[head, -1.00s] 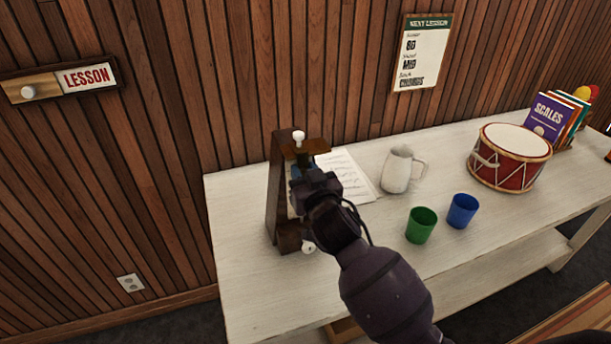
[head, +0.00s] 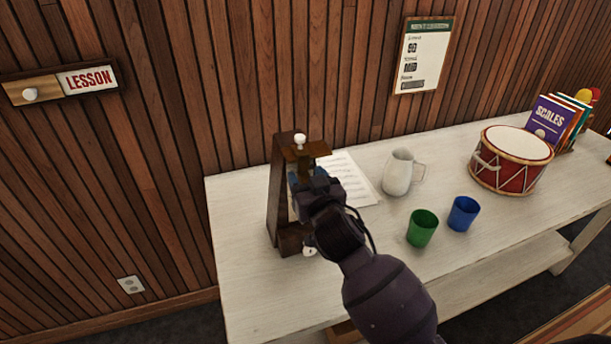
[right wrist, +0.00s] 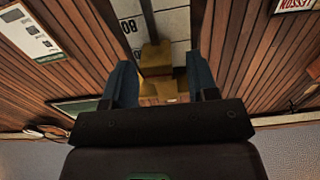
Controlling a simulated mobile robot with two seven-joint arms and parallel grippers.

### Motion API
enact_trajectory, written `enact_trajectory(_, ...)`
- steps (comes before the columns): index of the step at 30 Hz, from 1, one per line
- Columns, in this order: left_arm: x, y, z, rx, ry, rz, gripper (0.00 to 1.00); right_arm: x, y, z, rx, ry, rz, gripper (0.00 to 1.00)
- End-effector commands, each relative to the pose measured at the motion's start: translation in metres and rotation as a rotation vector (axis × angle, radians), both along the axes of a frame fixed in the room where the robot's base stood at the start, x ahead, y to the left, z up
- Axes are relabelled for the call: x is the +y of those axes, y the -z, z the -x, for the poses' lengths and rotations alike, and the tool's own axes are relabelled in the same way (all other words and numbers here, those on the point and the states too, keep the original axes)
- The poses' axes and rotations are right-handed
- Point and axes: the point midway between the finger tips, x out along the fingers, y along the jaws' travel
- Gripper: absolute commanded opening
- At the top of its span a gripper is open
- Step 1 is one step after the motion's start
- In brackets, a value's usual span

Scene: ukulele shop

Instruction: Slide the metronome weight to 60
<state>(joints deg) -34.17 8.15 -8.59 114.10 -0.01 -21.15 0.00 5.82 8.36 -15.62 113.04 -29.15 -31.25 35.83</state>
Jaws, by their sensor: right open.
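The wooden metronome (head: 278,195) stands upright at the left end of the white table, with a white knob on top. My right gripper (head: 300,181) is in front of its face and hides most of the scale and weight in the head view. In the right wrist view the two blue fingers (right wrist: 161,82) are apart. A brass-coloured block, apparently the weight (right wrist: 156,58), shows between them with gaps at the sides. The pale scale plate (right wrist: 172,22) is behind it with a partly visible, turned number; I cannot tell the weight's exact setting. My left gripper is not in view.
Sheet music (head: 350,180) lies right of the metronome. A white jug (head: 397,173), a green cup (head: 422,228), a blue cup (head: 463,213) and a red drum (head: 510,160) stand farther right. A lesson notice (head: 424,55) hangs on the wall. The table's front left is clear.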

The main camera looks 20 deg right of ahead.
Motion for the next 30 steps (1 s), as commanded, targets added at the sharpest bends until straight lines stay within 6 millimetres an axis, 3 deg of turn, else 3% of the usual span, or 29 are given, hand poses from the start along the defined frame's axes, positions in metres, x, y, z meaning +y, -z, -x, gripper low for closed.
enact_trajectory(15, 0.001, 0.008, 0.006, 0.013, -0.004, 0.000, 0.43, -0.003, 0.001, 0.081, 0.002, 0.000, -0.002, 0.53)
enact_trajectory(21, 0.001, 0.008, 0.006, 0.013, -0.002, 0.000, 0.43, -0.003, 0.000, 0.095, 0.001, 0.001, -0.001, 0.53)
enact_trajectory(30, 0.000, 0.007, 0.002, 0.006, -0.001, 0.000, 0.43, -0.003, 0.000, 0.098, 0.000, 0.000, -0.001, 0.53)
